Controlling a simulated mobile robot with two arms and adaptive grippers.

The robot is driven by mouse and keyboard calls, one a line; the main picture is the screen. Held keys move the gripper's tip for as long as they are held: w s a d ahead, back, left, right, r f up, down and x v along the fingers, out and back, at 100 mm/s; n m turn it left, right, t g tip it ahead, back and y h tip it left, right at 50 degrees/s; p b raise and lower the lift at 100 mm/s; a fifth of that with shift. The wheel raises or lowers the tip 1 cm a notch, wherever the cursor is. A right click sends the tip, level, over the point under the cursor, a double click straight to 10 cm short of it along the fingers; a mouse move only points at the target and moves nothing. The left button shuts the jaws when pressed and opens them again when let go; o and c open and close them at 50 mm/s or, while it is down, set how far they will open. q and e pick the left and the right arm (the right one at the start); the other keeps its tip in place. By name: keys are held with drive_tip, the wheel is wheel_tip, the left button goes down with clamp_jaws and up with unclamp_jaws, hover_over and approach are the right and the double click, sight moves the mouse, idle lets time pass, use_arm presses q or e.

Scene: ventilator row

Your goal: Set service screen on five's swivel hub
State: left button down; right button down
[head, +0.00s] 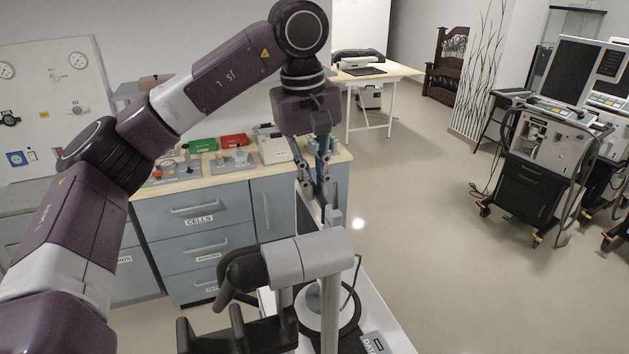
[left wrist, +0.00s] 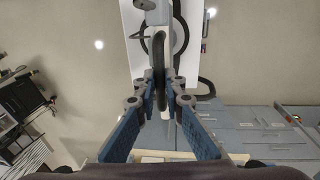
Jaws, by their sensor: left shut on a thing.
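My left gripper (head: 322,188) points down over a white cart top. It also shows in the left wrist view (left wrist: 164,88), with its fingers close on either side of a dark narrow bar (left wrist: 160,65). The bar shows upright at the fingertips in the head view (head: 336,194). I cannot tell whether it belongs to the service screen; no screen face shows near the gripper. Below stands a grey tubular fitting (head: 308,258) on a post, with a black curved part at its left. I cannot single out the swivel hub. My right gripper is not in view.
The white cart top (head: 396,335) carries a dark ring around the post's base. A blue-grey drawer cabinet (head: 195,225) with parts on its top stands close at the left. Ventilator carts with a dark screen (head: 562,70) stand at the right. The middle floor is clear.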

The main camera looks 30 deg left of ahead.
use_arm(q)
drive_tip(key=shift+f+b, duration=0.6)
drive_tip(key=shift+f, duration=0.15)
idle(0.3)
idle(0.7)
drive_tip(key=c, duration=1.9)
unclamp_jaws()
drive_tip(key=shift+s+d, duration=0.1)
drive_tip(key=shift+s, duration=0.05)
drive_tip(key=shift+c, duration=0.2)
drive_tip(key=shift+f, duration=0.2)
wheel_tip(320, 180, up, 12)
drive_tip(key=s, duration=0.1)
drive_tip(key=shift+s+a+r, duration=0.2)
drive_tip(key=shift+f, duration=0.1)
